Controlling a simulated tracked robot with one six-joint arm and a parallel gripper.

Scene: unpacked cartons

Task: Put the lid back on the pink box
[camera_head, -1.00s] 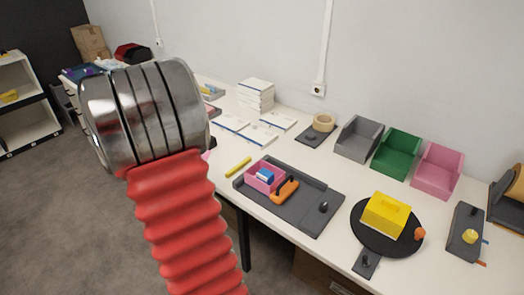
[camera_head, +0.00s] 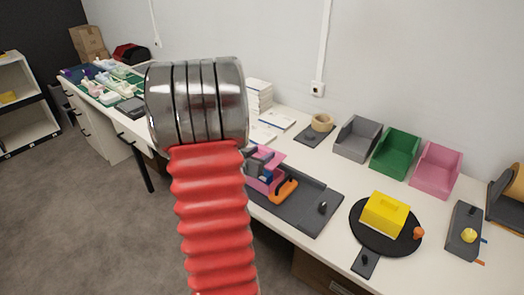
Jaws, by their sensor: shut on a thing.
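The open pink box (camera_head: 276,183) sits on the dark grey tray (camera_head: 310,205) on the white table, partly hidden by my arm. A flat pink piece, which looks like the lid (camera_head: 273,154), is held tilted just above and behind the box. My gripper (camera_head: 254,154) shows only as a small dark part beside my arm, shut on the lid. My arm hides most of the gripper, and I cannot tell whether the lid touches the box.
An orange-handled tool (camera_head: 284,191) lies right beside the pink box. A yellow box (camera_head: 385,213) stands on a black disc to the right. Grey, green (camera_head: 396,153) and pink open bins line the wall. White stacks (camera_head: 259,96) stand behind.

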